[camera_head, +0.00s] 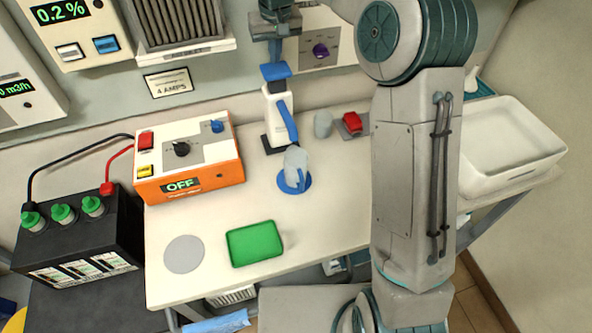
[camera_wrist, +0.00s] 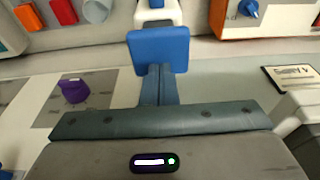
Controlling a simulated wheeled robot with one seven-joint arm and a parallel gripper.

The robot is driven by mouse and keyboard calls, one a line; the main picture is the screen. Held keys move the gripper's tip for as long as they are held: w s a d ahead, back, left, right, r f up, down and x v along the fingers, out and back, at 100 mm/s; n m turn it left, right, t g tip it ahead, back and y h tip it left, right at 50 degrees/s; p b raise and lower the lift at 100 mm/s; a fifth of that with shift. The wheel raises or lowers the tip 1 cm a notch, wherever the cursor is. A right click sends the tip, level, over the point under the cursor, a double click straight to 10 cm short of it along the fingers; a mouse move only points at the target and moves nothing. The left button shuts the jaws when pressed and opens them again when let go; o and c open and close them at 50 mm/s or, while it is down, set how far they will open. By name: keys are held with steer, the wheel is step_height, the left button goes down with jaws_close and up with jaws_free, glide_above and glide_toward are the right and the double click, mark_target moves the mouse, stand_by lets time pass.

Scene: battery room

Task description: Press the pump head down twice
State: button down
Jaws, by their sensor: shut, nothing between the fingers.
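A white bottle (camera_head: 280,108) stands upright on the bench, against the back wall. A flat blue pump head (camera_head: 275,71) tops it, and a blue strip runs down its front. My gripper (camera_head: 276,58) is shut and empty, pointing down right over the pump head. I cannot tell whether the fingertips touch it. In the wrist view the blue pump head (camera_wrist: 158,48) lies at the fingertips, with the closed fingers (camera_wrist: 159,80) partly in front of it. The bottle's white body shows just beyond it.
An orange-sided box (camera_head: 190,160) reading OFF stands left of the bottle. A grey cylinder (camera_head: 323,123) and red switch (camera_head: 352,122) stand right. A grey item on a blue disc (camera_head: 294,182), a green tray (camera_head: 254,244) and a grey disc (camera_head: 184,254) lie in front.

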mark_target(276, 69)
steer(key=shift+f, duration=0.1)
stand_by(0.4)
steer(key=shift+f+b, duration=1.75)
steer(key=shift+f, duration=0.95)
steer(key=shift+r, duration=0.1)
steer(key=shift+r+p, duration=2.35)
steer(key=shift+r, duration=0.35)
steer(key=shift+f, duration=0.25)
